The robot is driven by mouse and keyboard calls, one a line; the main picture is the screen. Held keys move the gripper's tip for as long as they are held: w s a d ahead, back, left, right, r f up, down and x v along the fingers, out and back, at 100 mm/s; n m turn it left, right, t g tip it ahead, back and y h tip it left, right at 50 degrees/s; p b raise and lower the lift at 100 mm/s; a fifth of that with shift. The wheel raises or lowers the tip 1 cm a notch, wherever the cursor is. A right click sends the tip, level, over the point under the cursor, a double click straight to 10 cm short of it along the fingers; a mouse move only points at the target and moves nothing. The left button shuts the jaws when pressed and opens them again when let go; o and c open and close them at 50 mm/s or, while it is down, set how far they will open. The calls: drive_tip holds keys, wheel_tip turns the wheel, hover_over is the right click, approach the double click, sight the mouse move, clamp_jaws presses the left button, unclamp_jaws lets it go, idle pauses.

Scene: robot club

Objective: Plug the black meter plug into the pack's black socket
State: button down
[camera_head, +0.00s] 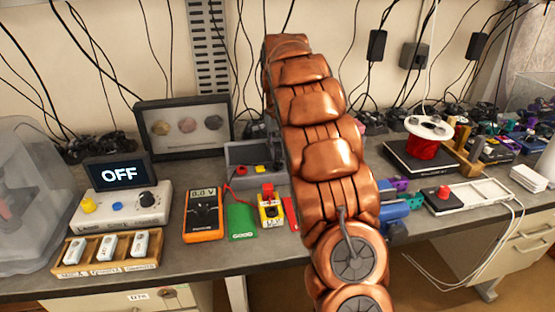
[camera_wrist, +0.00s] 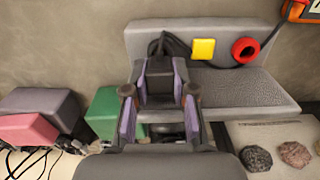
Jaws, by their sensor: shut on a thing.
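My gripper (camera_wrist: 160,108) is shut on the black meter plug (camera_wrist: 160,75), a dark block between the two purple-padded fingers, with a black lead behind it. It is at the grey stand (camera_wrist: 235,88); I cannot tell whether the plug still touches the stand. In the head view my copper arm hides gripper and plug. The small yellow pack (camera_head: 271,214), with a red piece on top, stands on the bench in front of the grey stand, left of my arm. Its black socket is not clear. The orange meter (camera_head: 203,213) reads 0.0 V.
The stand also bears a yellow block (camera_wrist: 203,48) and a red ring (camera_wrist: 245,50). A green card (camera_head: 241,221) and a red card (camera_head: 291,213) flank the pack. A rock display case (camera_head: 184,128) stands behind. Green (camera_wrist: 104,112) and pink (camera_wrist: 27,130) boxes lie near the gripper.

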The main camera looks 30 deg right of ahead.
sight(277, 148)
drive_tip(key=shift+r, duration=0.2)
drive_tip(key=shift+r+p, duration=0.8)
drive_tip(key=shift+r, duration=0.8)
drive_tip(key=c, duration=1.4)
unclamp_jaws()
drive_tip(key=shift+c, duration=0.2)
clamp_jaws()
drive_tip(key=shift+a, duration=0.1)
